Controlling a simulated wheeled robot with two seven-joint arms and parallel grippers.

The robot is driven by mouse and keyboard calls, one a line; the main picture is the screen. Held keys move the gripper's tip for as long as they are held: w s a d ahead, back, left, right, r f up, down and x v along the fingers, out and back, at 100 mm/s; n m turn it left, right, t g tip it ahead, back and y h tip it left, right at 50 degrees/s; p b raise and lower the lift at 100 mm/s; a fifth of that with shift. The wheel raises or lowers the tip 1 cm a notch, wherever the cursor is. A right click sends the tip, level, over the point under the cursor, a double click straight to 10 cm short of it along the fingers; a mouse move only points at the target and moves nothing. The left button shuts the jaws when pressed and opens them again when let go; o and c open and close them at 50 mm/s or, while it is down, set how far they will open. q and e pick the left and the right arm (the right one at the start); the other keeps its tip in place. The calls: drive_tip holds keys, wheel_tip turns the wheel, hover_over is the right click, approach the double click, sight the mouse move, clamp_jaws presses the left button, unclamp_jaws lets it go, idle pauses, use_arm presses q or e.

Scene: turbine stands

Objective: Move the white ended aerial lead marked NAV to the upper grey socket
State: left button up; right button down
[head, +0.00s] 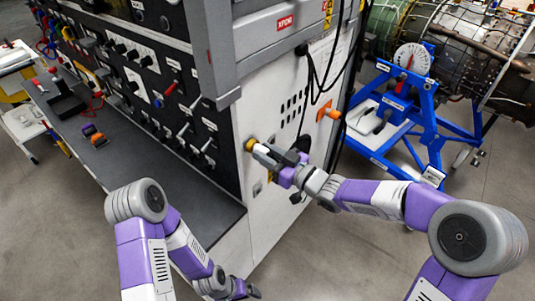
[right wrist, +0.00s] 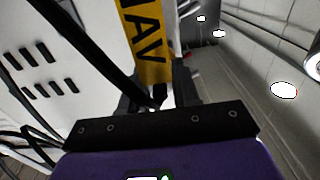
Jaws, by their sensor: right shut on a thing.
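My right gripper (head: 272,154) is at the white side panel of the cabinet, shut on the aerial lead. A short white end (head: 261,149) shows at its fingertips, close against a yellow-ringed fitting (head: 250,145) near the panel's left edge. I cannot tell whether the two are joined. In the right wrist view the yellow NAV tag (right wrist: 145,40) hangs just beyond the fingers (right wrist: 158,92), with a black cable beside it. The grip itself is mostly hidden. A second, smaller fitting (head: 257,188) sits lower on the panel; its colour is unclear. My left gripper (head: 240,291) is low at the bottom edge, too small to read.
Black cables (head: 313,75) hang down the panel, close to my right gripper. A blue turbine stand (head: 400,130) is behind. A dark shelf (head: 150,175) runs along the switch panel at left. Open floor lies in front.

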drive_tip(key=shift+a+r, duration=0.25)
drive_tip(key=c, duration=1.2)
unclamp_jaws()
drive_tip(key=shift+o, duration=1.2)
drive_tip(key=shift+w+a+f, duration=0.1)
drive_tip(key=shift+w+a, duration=0.1)
drive_tip(key=shift+w, duration=0.05)
drive_tip(key=shift+o, duration=1)
drive_tip(key=shift+d+f, duration=0.1)
drive_tip(key=shift+f, duration=0.05)
drive_tip(key=shift+o, duration=0.9)
drive_tip(key=shift+d, duration=0.1)
drive_tip(key=p+v, duration=0.1)
drive_tip(key=v, duration=0.6)
